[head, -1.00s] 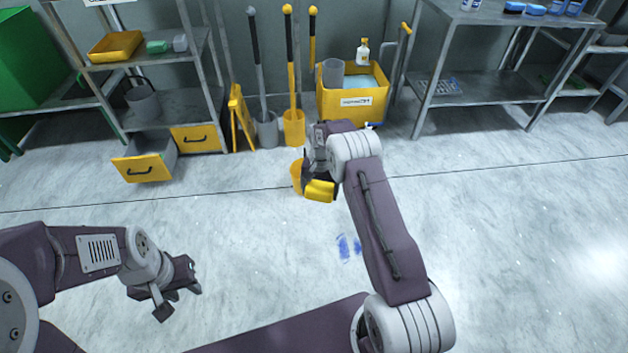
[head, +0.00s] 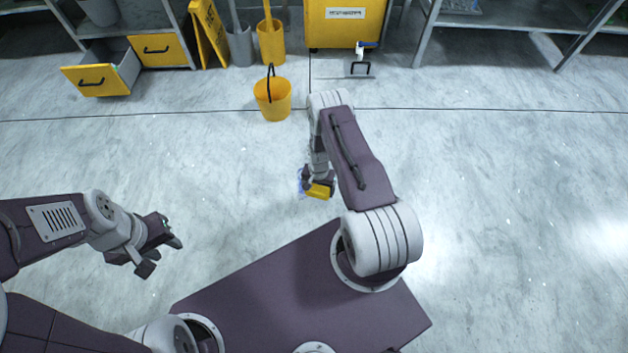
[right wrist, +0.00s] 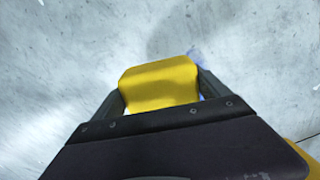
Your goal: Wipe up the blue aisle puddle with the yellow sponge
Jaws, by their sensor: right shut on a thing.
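The yellow sponge (head: 320,191) is held in my right gripper (head: 317,186), low over the floor in the head view. In the right wrist view the sponge (right wrist: 160,83) sits between the two fingers. The blue puddle (head: 301,182) shows as a small patch at the sponge's left side in the head view, the rest hidden by the gripper. A bit of the puddle (right wrist: 196,55) also shows beyond the sponge's right end in the right wrist view. I cannot tell whether the sponge touches the floor. My left gripper (head: 160,258) is open and empty above the floor at left.
A yellow bucket (head: 272,98) stands on the floor beyond my right arm. An open drawer (head: 105,78), a yellow folding sign (head: 209,33) and a yellow cart (head: 344,25) stand along the back. The floor right of my right arm is clear.

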